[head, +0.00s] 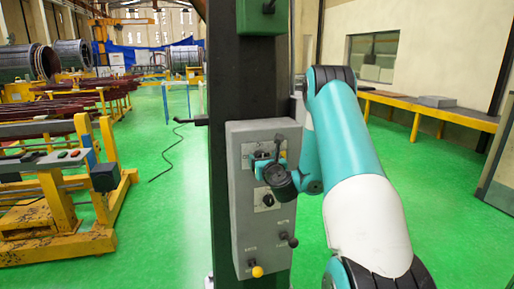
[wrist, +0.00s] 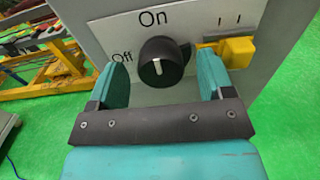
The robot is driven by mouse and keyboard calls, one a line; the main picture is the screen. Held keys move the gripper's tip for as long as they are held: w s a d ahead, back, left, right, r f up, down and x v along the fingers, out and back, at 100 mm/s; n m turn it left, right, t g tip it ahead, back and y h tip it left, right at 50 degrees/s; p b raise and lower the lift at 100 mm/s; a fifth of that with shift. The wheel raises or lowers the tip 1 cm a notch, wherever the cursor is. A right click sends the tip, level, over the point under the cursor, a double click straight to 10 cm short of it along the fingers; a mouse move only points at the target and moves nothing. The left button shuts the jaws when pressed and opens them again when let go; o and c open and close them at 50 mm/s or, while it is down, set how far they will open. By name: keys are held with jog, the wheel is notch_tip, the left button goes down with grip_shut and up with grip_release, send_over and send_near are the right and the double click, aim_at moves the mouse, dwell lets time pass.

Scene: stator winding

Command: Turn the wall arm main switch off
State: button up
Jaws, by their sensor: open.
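The main switch is a round black knob (wrist: 162,64) with a white mark, on a white plate labelled "On" above and "Off" to its left. The mark points roughly up, towards "On". My gripper (wrist: 163,70) is open, with one teal finger on each side of the knob and a visible gap on both sides. In the head view my wrist is in front of the upper part of the grey control box (head: 238,208) on the dark column (head: 222,80), and it hides much of the switch area.
A yellow part (wrist: 236,51) sits close beside the right finger. Lower on the box are a black lever (head: 289,240) and a yellow knob (head: 257,271).

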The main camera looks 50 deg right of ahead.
jog(key=shift+w+d, duration=0.35)
jog(key=shift+w, duration=0.25)
jog(key=c, duration=0.9)
